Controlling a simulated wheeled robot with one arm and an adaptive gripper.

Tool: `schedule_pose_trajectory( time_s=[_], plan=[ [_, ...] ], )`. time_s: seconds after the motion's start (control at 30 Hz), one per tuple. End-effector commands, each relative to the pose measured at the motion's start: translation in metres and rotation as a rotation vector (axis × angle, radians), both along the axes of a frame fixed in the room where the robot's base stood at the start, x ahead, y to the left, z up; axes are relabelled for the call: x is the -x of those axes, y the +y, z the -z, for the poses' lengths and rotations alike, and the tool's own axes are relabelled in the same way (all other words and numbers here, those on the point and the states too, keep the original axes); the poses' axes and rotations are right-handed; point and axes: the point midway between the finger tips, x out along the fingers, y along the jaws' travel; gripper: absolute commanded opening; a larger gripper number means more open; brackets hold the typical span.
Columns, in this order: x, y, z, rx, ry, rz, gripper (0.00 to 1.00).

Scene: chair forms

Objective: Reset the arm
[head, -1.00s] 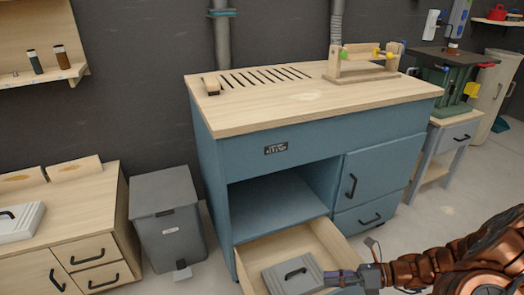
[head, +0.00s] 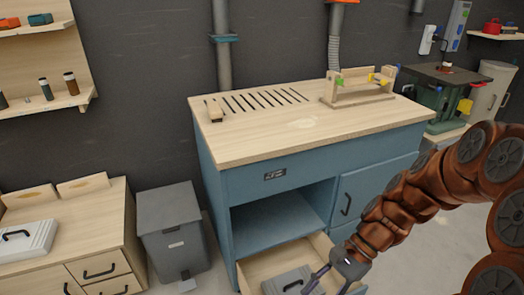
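My copper-coloured arm comes in from the right in the head view. My gripper (head: 327,281) hangs at its end, low in the frame, with two grey fingers spread apart and pointing down. Nothing shows between the fingers. It is in front of the open lower drawer (head: 325,245) of the blue workbench. A grey case (head: 288,282) with a dark handle lies in that drawer, left of my gripper and apart from it as far as I can see. The lower part of the drawer and the case is cut off by the frame.
The blue workbench (head: 262,200) has a wooden top (head: 270,128) carrying a wooden frame (head: 355,92) and a small block. A grey bin (head: 172,228) and a wooden cabinet (head: 75,240) stand left. A green machine (head: 435,95) stands at the back right. Floor shows at right.

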Motion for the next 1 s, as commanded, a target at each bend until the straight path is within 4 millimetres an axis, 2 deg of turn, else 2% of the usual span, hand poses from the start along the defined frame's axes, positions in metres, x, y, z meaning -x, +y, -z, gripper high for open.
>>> schedule_pose_trajectory(
  time_s=[0.03, 0.4, 0.8, 1.0],
  plan=[
    [0.007, 0.000, -0.018, 0.021, -0.039, -0.050, 0.39],
    [0.054, -0.011, -0.087, 0.149, -0.269, -0.398, 0.39],
    [0.097, -0.039, -0.157, 0.295, -0.477, -0.747, 0.39],
    [0.112, -0.055, -0.181, 0.350, -0.542, -0.875, 0.39]
  ],
)
